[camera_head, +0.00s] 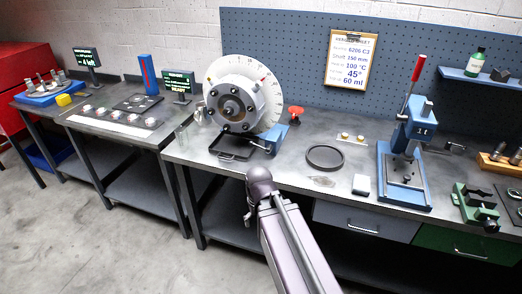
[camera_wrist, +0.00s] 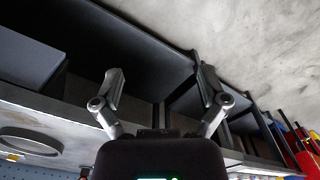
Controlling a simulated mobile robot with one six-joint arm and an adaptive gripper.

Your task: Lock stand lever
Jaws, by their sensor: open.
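The balancing stand carries a grey rotor (camera_head: 235,103) in front of a large white graduated disc (camera_head: 270,88). A blue block (camera_head: 275,137) sits at the stand's lower right, with a red knob (camera_head: 295,111) just above and right of it. I cannot tell for sure which part is the lever, or its position. My gripper (camera_wrist: 158,88) is open and empty in the wrist view, with its two fingers wide apart. The wrist view shows the bench front tilted, and no stand is seen between the fingers.
A black ring (camera_head: 325,157) lies on the bench right of the stand; it also shows in the wrist view (camera_wrist: 30,141). A blue press (camera_head: 405,150) with a red-handled lever stands farther right. A lower bench (camera_head: 105,135) with small parts stands left. Drawers (camera_head: 365,220) are under the bench.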

